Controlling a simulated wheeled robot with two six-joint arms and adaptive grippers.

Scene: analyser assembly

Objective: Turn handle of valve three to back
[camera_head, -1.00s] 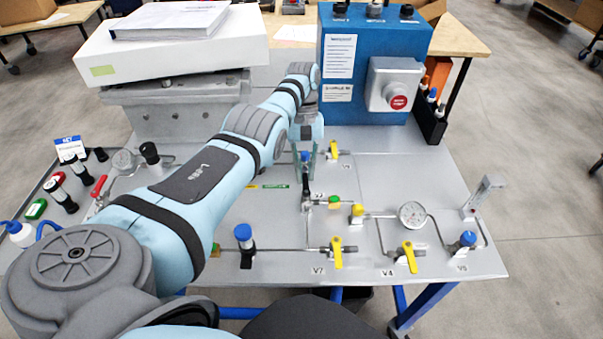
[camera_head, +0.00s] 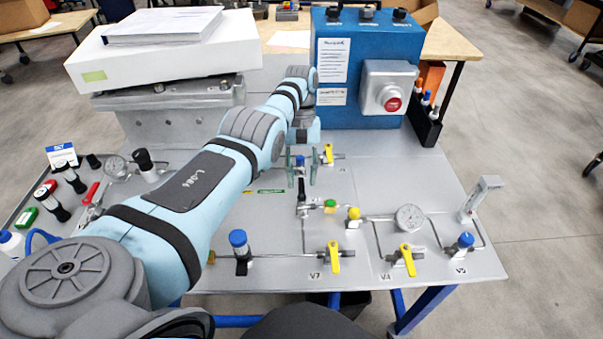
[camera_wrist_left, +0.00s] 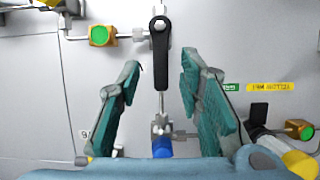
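A valve with a black lever handle (camera_wrist_left: 161,62) sits on the panel. The lever extends from its pivot toward the back of the panel, in line with the pipe. In the head view the handle (camera_head: 302,193) shows small beside the green knob; I cannot read a number on it. My left gripper (camera_head: 301,178) is over it from behind. In the left wrist view the gripper's two teal fingers (camera_wrist_left: 160,66) are apart, one on each side of the lever's end, with gaps showing. My right gripper is not in view.
A blue-capped fitting (camera_wrist_left: 162,147) lies behind the lever. A green knob (camera_head: 331,203), a yellow knob (camera_head: 353,214) and yellow-handled valves (camera_head: 334,256) are nearby. A gauge (camera_head: 410,218) stands to the right. The blue control box (camera_head: 345,95) stands at the back.

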